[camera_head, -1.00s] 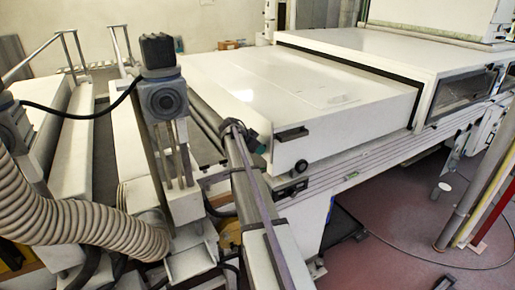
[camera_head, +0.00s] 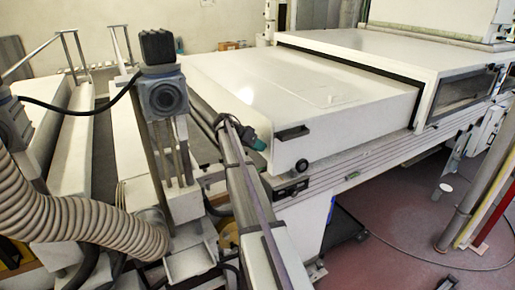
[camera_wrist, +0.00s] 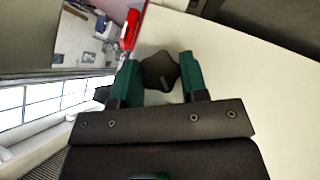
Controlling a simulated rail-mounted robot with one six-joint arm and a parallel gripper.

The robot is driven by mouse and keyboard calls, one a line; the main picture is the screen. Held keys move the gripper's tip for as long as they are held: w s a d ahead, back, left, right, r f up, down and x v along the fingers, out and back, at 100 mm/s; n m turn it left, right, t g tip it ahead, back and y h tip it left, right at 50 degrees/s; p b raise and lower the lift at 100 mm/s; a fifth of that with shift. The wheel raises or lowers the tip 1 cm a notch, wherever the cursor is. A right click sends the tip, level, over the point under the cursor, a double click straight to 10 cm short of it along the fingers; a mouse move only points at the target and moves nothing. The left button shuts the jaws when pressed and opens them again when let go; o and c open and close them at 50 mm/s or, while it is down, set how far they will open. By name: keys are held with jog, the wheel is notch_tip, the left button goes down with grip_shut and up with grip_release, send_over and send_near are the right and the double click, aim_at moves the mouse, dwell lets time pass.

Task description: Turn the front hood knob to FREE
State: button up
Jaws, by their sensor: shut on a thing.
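The knob (camera_wrist: 160,70) is dark and lobed, with a small light pointer mark, on the white hood panel (camera_wrist: 240,85). In the wrist view my gripper (camera_wrist: 160,77) has its green fingers on either side of it, shut on it. No FREE label is readable. In the head view my gripper (camera_head: 252,139) is at the near left corner of the white front hood (camera_head: 300,85), and the knob in its fingers cannot be made out.
A dark handle (camera_head: 292,132) sticks out from the hood's end face, close to my gripper. A ribbed hose (camera_head: 85,220) and a motor post (camera_head: 165,95) stand at the left. A red post (camera_head: 497,210) stands at the right, with open floor before it.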

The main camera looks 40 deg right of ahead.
dwell(0.4)
jog(key=o, duration=0.9)
jog(key=p+v, duration=0.6)
jog(key=v, duration=0.4)
jog(key=shift+w+a+r+p, duration=0.2)
jog(key=shift+a+p, duration=0.05)
jog(key=shift+p, duration=0.1)
